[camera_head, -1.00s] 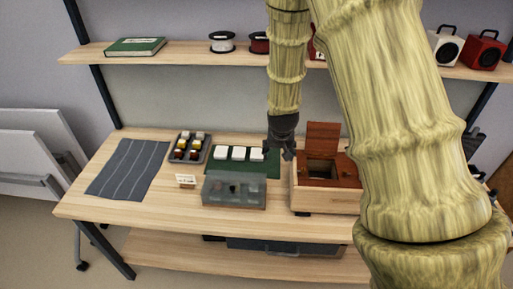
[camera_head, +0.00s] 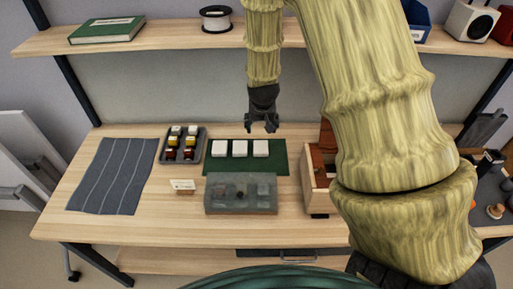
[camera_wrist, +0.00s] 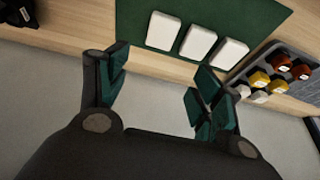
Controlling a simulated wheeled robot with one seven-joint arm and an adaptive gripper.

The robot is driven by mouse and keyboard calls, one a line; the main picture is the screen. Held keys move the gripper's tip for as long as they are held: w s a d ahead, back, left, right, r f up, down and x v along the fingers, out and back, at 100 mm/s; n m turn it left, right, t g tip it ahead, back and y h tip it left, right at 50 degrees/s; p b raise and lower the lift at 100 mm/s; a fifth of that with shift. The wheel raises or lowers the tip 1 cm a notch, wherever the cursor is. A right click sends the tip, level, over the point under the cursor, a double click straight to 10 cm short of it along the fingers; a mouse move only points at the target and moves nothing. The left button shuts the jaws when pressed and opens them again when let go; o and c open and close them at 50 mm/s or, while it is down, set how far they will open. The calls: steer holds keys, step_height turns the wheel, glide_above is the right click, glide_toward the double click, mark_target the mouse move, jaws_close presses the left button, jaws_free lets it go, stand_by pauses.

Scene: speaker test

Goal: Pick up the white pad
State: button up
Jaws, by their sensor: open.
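Three white pads lie in a row on a dark green mat (camera_head: 272,167): the left pad (camera_head: 219,148), the middle pad (camera_head: 240,149) and the right pad (camera_head: 261,148). In the wrist view they show at the top, on the green mat (camera_wrist: 228,12), as pads (camera_wrist: 163,30), (camera_wrist: 198,42) and (camera_wrist: 229,53). My gripper (camera_head: 263,128) hangs above and behind the right pad in the head view. In the wrist view my gripper (camera_wrist: 158,88) has its fingers spread, with nothing between them.
A tray of small bottles (camera_head: 182,145) stands left of the mat. A translucent box (camera_head: 241,194) and a small card (camera_head: 182,186) stand in front. A wooden box (camera_head: 316,180) is at right, partly hidden by my arm. A shelf (camera_head: 180,37) runs above.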

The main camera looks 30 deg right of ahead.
step_height(320, 180, down, 6)
steer(key=b, duration=0.5)
glide_above(261, 149)
steer(key=s+a, duration=0.1)
steer(key=shift+a+f+p, duration=0.1)
steer(key=shift+f+p, duration=0.2)
steer(key=shift+f, duration=2.4)
steer(key=shift+d+f+p, duration=0.15)
steer(key=shift+f+p, duration=0.3)
steer(key=shift+f, duration=0.25)
steer(key=shift+d+f+p, duration=0.15)
steer(key=shift+f+p, duration=0.3)
steer(key=shift+f, duration=0.25)
steer(key=shift+p+x, duration=0.35)
steer(key=shift+x, duration=1)
steer(key=shift+a, duration=0.1)
steer(key=c, duration=0.4)
